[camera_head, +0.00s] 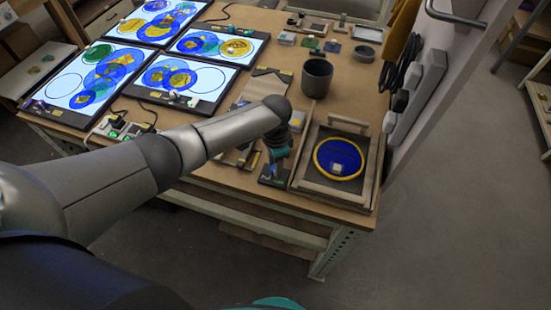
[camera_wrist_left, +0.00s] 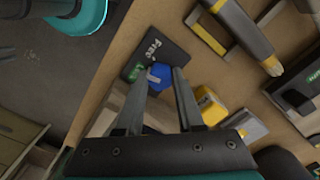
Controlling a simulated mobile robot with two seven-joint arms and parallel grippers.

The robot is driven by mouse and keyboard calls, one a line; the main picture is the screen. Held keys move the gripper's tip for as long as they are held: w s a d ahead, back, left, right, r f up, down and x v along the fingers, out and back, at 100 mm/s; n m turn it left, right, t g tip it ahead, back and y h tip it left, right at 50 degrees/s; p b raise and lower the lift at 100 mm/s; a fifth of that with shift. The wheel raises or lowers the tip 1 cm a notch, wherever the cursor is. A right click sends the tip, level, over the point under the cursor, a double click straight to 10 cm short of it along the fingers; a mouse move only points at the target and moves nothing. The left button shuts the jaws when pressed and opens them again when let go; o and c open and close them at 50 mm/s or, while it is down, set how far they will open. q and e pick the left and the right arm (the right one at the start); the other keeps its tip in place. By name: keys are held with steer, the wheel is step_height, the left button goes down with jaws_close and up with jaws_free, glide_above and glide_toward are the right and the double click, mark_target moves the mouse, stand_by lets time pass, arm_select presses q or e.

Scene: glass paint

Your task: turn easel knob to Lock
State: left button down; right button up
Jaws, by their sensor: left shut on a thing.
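The easel knob is a small blue knob (camera_wrist_left: 159,76) on a black plate (camera_wrist_left: 172,45) in the left wrist view. White lettering reading "Free" and a green label (camera_wrist_left: 136,72) are on the plate; the green label's text is too small to read. A pale mark on the knob faces the green label's side. My left gripper (camera_wrist_left: 162,76) is shut on the knob, one finger on each side. In the head view, my left gripper (camera_head: 276,166) points down at the plate, left of the wooden easel frame (camera_head: 362,197), and hides the knob. My right gripper is not in view.
The easel frame holds a yellow ring (camera_head: 318,168) around a blue disc. A dark pot (camera_head: 316,77) stands behind it. Lit panels (camera_head: 187,80) with coloured circles fill the table's left. The table's front edge is close to the plate.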

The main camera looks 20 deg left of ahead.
arm_select(q)
steer(key=shift+n+p, duration=0.85)
steer(key=shift+n, duration=0.85)
steer(key=c, duration=0.5)
jaws_free()
steer(key=shift+c, duration=0.2)
step_height(320, 180, up, 15)
steer(key=p, duration=0.3)
steer(key=shift+r, duration=0.15)
